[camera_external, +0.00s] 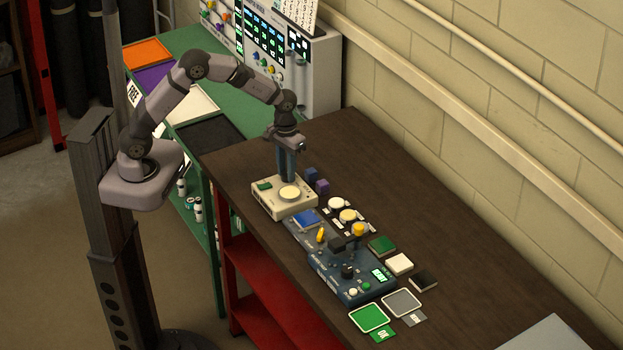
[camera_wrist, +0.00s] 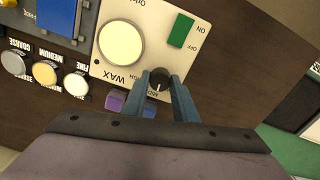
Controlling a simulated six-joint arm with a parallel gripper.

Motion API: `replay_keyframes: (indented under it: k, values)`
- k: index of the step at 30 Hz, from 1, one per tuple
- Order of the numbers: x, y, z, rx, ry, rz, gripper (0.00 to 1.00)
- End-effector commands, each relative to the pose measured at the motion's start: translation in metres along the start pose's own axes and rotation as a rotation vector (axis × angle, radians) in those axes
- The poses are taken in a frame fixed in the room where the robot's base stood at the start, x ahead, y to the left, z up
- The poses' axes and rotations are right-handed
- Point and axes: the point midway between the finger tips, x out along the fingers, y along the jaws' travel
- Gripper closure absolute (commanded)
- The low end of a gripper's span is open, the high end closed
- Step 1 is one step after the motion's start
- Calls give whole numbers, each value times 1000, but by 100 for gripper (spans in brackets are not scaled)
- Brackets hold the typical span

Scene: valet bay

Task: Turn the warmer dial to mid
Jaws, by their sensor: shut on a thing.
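The warmer (camera_wrist: 140,60) is a cream box marked WAX, with a round pale yellow pot top (camera_wrist: 121,42) and a green on/off switch (camera_wrist: 181,30). Its dial (camera_wrist: 159,75) is a small black knob at the box edge nearest my wrist. My gripper (camera_wrist: 160,83) is shut on the dial, with a blue-grey finger on each side. A white mark on the knob points toward the bottom of the wrist view, where small lettering is partly hidden between the fingers. In the external view my gripper (camera_external: 288,178) reaches down to the back of the warmer (camera_external: 270,203), hiding the dial.
Purple and dark blue blocks (camera_external: 317,181) stand close beside the warmer. A blue control unit (camera_external: 345,278) and several round pads (camera_external: 347,215) lie along the brown bench (camera_external: 450,240). Green and grey squares are at the near end. The bench's right side is mostly clear.

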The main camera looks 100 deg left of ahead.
Motion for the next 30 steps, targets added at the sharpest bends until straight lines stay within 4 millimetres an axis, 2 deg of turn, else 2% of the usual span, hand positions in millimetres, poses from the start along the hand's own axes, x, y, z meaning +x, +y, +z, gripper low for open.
replay_keyframes:
  k: [9, 22, 23, 25, 30]
  values:
    - [-1, 1, -1, 97, 3, 2, 97]
    - [-2, 1, -1, 106, 3, 2, 97]
    - [-2, 1, -1, 106, 3, 2, 72]
    - [-1, 1, -1, 106, 3, 2, 55]
    - [-1, 0, 0, 106, 2, 1, 55]
